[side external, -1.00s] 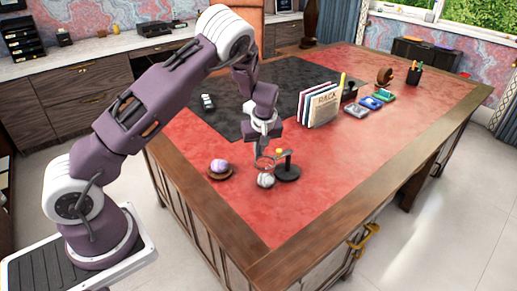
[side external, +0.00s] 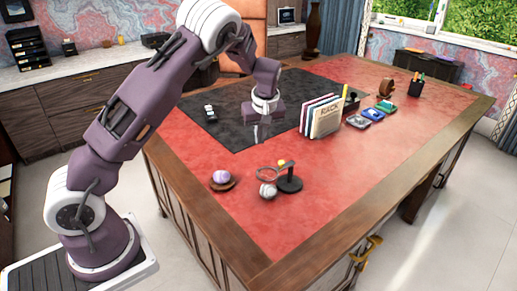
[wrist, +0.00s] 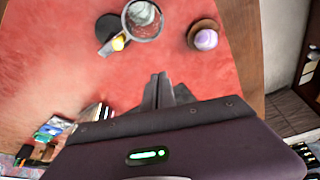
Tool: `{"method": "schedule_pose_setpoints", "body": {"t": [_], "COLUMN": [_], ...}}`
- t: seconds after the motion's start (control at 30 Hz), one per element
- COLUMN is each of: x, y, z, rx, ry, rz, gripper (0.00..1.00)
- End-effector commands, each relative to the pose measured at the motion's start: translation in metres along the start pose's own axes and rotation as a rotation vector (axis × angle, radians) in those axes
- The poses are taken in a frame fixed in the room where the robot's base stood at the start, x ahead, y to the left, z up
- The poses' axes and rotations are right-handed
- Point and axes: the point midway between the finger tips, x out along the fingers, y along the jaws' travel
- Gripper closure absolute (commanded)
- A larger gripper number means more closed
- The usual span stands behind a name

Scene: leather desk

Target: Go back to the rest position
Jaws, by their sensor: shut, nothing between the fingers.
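My gripper (side external: 262,136) is above the desk near the front edge of the dark mat, pointing down, shut and empty. In the wrist view its fingertips (wrist: 158,78) are together over bare red leather. Nothing touches it. The red leather desk top (side external: 330,205) lies below it.
A black stand (side external: 289,180) with a ring and a yellow ball is in front of my gripper, beside a whitish ball (side external: 268,191). A purple ball (side external: 222,176) sits on a small wooden dish (side external: 232,186). Upright books (side external: 325,117) stand close on the right. The front right leather is clear.

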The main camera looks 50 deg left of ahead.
Motion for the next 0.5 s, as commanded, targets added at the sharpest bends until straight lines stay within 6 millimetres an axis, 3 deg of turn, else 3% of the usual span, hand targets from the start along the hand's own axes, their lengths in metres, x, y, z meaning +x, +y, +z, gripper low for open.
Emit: {"method": "schedule_pose_setpoints", "body": {"t": [0.17, 0.27, 0.37, 0.4, 0.5], "x": [-0.034, -0.091, -0.161, -0.186, -0.239], "y": [-0.004, -0.017, -0.045, -0.060, -0.107], "z": [0.008, 0.033, 0.072, 0.090, 0.136], "rx": [0.021, 0.106, 0.266, 0.346, 0.564], "ry": [-0.035, -0.109, -0.162, -0.167, -0.132], "rz": [0.038, 0.136, 0.262, 0.312, 0.418], "gripper": [1.00, 1.00, 1.00, 1.00, 1.00]}}
